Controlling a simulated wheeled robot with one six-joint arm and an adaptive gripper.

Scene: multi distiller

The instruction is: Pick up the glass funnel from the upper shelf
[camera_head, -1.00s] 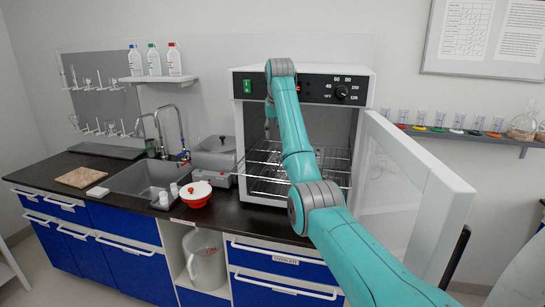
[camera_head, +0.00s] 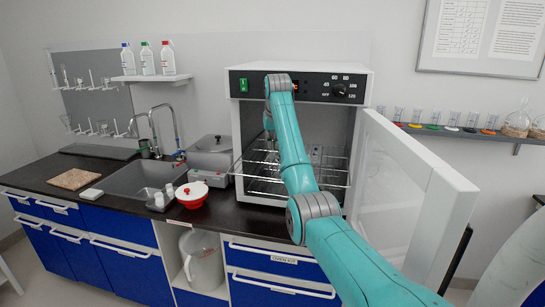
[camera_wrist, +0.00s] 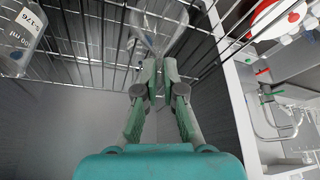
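The glass funnel (camera_wrist: 163,24) is a clear cone at the top middle of the wrist view, narrowing toward my fingertips. My gripper (camera_wrist: 157,74) has its two fingers drawn close together on the narrow part of the glass. In the head view my gripper (camera_head: 268,126) is inside the open oven (camera_head: 236,118), at its left side above the wire shelf (camera_head: 262,158). The funnel is too small and covered to make out there. My arm hides part of the oven's inside.
A labelled glass vessel (camera_wrist: 16,38) stands on the wire rack at the upper left of the wrist view. The open oven door (camera_head: 405,190) stands right of my arm. A red and white bowl (camera_head: 191,194) is on the counter left of the oven, near the sink (camera_head: 143,179).

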